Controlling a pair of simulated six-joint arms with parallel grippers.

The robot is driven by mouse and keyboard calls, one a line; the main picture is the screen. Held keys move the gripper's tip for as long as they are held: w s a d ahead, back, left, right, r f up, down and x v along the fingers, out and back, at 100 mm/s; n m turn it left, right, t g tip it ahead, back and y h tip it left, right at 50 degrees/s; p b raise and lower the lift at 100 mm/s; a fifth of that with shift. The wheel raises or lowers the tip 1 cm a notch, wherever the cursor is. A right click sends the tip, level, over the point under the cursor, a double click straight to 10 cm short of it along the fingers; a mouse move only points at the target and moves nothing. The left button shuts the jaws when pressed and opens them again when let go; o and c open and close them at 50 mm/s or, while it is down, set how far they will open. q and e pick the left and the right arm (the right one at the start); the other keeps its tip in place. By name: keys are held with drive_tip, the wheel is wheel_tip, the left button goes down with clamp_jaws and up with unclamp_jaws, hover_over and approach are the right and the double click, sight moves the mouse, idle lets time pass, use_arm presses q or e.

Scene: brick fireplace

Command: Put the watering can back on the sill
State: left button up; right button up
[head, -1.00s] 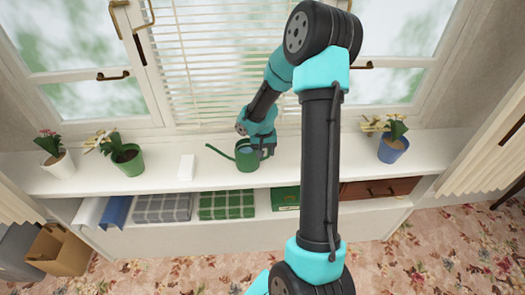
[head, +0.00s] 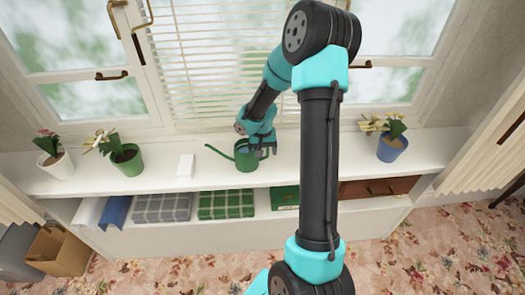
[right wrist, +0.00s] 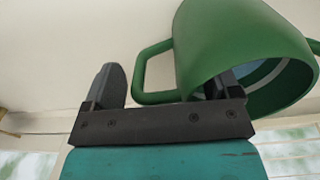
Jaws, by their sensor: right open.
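The green watering can (head: 246,160) stands upright on the white sill (head: 225,180), its spout pointing left. My right gripper (head: 264,152) is at its right side, by the handle, with its jaws apart. In the right wrist view, the can (right wrist: 235,40) fills the upper right and its handle (right wrist: 140,75) lies between the spread fingers of the gripper (right wrist: 165,88). One finger is left of the handle; the other overlaps the can's rim. I cannot tell whether either finger touches it. My left gripper is out of view.
A white block (head: 186,166) stands left of the can. Potted flowers stand at the left (head: 127,160) and a blue pot (head: 391,148) at the right. Blinds (head: 215,60) hang behind. Folded cloths (head: 162,207) lie on the shelf below.

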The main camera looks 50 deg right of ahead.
wheel_tip(320, 180, up, 12)
drive_tip(key=shift+w, duration=0.1)
idle(0.4)
idle(0.6)
